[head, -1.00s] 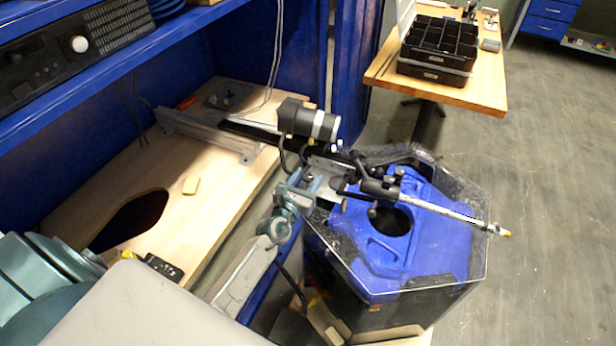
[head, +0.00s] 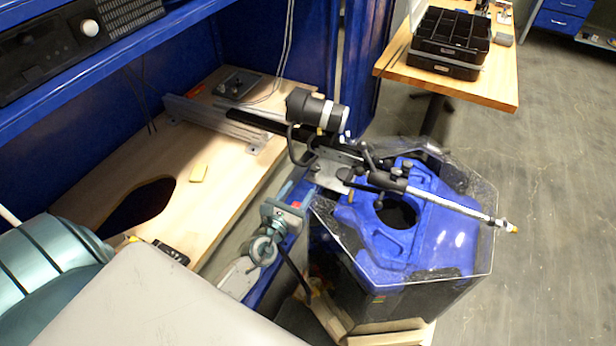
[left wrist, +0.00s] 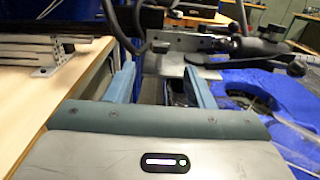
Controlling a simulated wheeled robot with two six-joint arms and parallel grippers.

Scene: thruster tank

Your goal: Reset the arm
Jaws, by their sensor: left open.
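My left gripper (head: 285,210) is teal and sits over the blue bench edge, on the near side of the black bracket (head: 335,160) and left of the tank (head: 440,250). In the left wrist view its two teal fingers (left wrist: 160,68) stand apart with nothing between them. Beyond the fingertips the metal bracket plate and black clamp (left wrist: 250,48) show, with no visible contact. My right gripper is not in view.
The tank has a clear rim and a blue insert. The wooden bench (head: 215,205) has a dark cutout. A table with black trays (head: 447,48) stands at the back.

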